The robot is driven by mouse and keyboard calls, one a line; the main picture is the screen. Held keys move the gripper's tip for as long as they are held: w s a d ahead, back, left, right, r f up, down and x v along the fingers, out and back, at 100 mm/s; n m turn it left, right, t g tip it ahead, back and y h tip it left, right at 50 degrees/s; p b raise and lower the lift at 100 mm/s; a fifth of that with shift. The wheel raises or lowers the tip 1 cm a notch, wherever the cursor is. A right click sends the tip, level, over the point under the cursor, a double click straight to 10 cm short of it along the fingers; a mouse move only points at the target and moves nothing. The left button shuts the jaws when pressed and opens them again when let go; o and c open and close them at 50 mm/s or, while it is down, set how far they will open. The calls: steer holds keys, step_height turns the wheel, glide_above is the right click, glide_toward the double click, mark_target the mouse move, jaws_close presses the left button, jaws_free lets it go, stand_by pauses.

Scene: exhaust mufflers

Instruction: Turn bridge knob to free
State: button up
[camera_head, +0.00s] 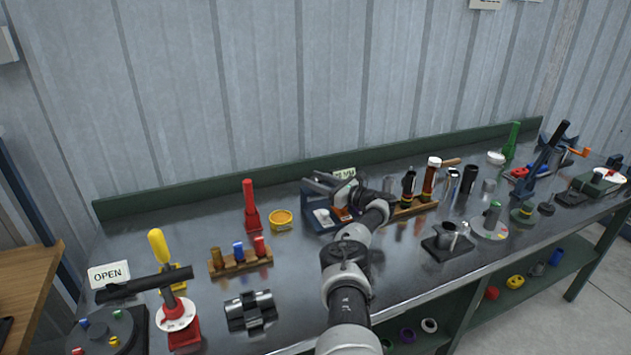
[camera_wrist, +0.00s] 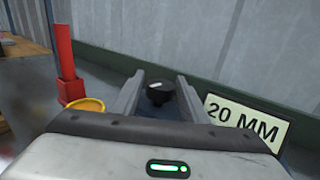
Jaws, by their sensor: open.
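A round black knob (camera_wrist: 159,92) with a pale mark on top shows in the wrist view, between my gripper's two fingers. My gripper (camera_wrist: 161,80) is open, with one finger on each side of the knob and visible gaps between. I cannot tell how the fingertips' height compares with the knob's. In the head view my gripper (camera_head: 322,186) is over a blue fixture (camera_head: 322,217) near the back of the bench. My arm and gripper hide much of this fixture, and the knob cannot be made out there. No "free" label can be read.
A "20 MM" sign (camera_wrist: 243,122) stands right of the knob. A red post (camera_wrist: 66,62) and a yellow ring (camera_wrist: 86,104) are to the left. A wooden holder with dark cylinders (camera_head: 410,208) is right of my gripper. The green back rail (camera_head: 200,193) runs behind.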

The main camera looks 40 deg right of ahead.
steer(key=p+v, duration=0.7)
steer(key=v, duration=0.3)
steer(key=shift+s+d+r, duration=0.1)
steer(key=shift+s+d, duration=0.05)
steer(key=shift+s, duration=0.2)
steer(key=shift+s+d+p, duration=0.15)
steer(key=shift+s+p, duration=0.15)
steer(key=shift+s, duration=0.25)
